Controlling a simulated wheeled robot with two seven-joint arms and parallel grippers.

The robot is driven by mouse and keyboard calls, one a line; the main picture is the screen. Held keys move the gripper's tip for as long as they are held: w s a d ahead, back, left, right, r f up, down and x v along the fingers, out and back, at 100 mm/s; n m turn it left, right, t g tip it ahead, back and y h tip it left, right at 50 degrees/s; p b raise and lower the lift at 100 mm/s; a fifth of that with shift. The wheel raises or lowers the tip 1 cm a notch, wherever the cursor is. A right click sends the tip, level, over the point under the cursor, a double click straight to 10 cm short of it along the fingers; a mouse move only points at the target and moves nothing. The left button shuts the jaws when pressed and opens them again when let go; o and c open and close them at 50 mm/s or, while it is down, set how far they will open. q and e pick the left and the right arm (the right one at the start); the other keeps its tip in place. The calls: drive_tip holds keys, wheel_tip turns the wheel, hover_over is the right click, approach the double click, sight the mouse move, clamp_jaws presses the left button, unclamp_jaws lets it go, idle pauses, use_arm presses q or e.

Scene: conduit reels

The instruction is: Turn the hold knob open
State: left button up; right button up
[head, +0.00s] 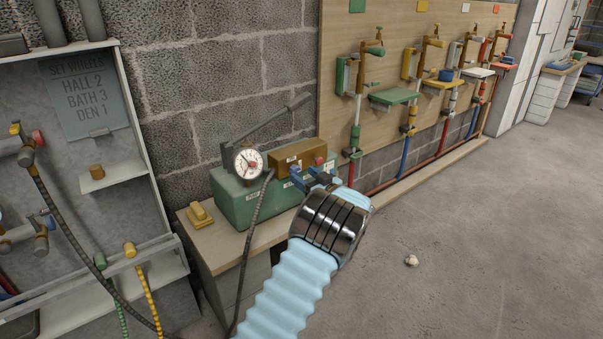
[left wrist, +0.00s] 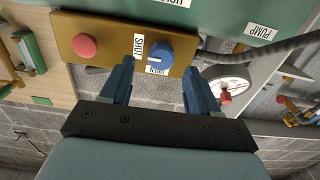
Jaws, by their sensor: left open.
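The blue hold knob (left wrist: 160,50) sits on a brass-coloured block, with a SHUT label to its left and an OPEN label below it in the left wrist view. A short pale mark shows on the knob; I cannot tell exactly where it points. My left gripper (left wrist: 159,66) is open, its two blue fingers apart on either side of the knob; contact cannot be told. In the head view the left gripper (head: 314,178) is in front of the brass block (head: 290,158), and the knob is hidden or too small to make out. The right gripper is not in view.
The block is on a green pump box (head: 234,208) on a wooden bench, with a red button (left wrist: 85,46) near the knob. A round gauge (head: 248,163) with a dark hose stands left. A yellow block (head: 199,215) lies on the bench. Floor to the right is mostly clear.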

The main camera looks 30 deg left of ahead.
sight(295, 171)
use_arm(q)
drive_tip(key=shift+x, duration=1.35)
